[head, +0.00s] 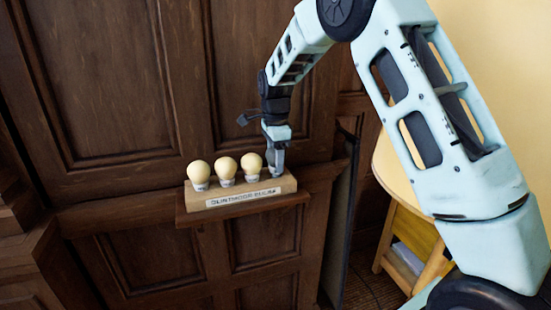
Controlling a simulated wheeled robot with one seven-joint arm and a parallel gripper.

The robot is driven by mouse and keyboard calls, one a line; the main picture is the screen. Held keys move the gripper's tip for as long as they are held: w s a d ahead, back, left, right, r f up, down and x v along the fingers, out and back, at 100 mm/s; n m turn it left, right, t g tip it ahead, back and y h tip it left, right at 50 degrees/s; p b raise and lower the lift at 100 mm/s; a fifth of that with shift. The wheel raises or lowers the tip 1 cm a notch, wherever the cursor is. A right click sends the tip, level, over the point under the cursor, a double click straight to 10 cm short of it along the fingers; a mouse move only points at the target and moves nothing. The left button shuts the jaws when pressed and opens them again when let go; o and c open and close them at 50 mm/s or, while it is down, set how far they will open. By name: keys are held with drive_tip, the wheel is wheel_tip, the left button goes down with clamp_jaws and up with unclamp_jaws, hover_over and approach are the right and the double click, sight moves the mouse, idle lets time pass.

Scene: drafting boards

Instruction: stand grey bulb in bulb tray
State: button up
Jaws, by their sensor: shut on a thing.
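The bulb tray (288,184) is a light wooden block with a printed label on its front. Three cream bulbs stand upright in it in a row: the left one (198,171), the middle one (225,167) and the right one (251,162). My gripper (277,167) points down at the right end of the tray, just right of the right bulb. It is shut on a small grey thing, which I take to be the grey bulb; the fingers cover most of it. I cannot tell whether its base touches the tray.
The tray stands on a narrow dark wooden ledge (240,213) against a panelled dark wooden front (95,90). A round-topped pale wooden table (400,185) stands at the right, partly behind my arm. A dark upright panel (340,225) stands between ledge and table.

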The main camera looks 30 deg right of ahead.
drive_tip(key=shift+f, duration=0.45)
drive_tip(key=o, duration=0.9)
drive_tip(key=shift+r, duration=0.1)
wheel_tip(320, 180, up, 17)
drive_tip(key=b, duration=0.4)
drive_tip(key=shift+r, duration=0.1)
drive_tip(key=s+a+f+n+y+b, duration=0.1)
drive_tip(key=s+a+f+n+b, duration=0.1)
drive_tip(key=s+a+f+n, duration=0.55)
drive_tip(key=s+a+f+n+b, duration=0.1)
drive_tip(key=s+a+f+n, duration=0.4)
drive_tip(key=s+a+n, duration=0.45)
drive_tip(key=s+a+f+n, duration=0.1)
drive_tip(key=s+f+n, duration=0.2)
drive_tip(key=s, duration=0.4)
drive_tip(key=s+a+f+n+b, duration=0.1)
drive_tip(key=s+a+f+n, duration=0.1)
drive_tip(key=s+f+n, duration=0.2)
drive_tip(key=s+a+f+n+b, duration=0.1)
drive_tip(key=s+f+n, duration=0.3)
drive_tip(key=s, duration=0.5)
drive_tip(key=shift+s+a+f, duration=0.2)
drive_tip(key=shift+s+a, duration=0.1)
drive_tip(key=shift+a, duration=0.05)
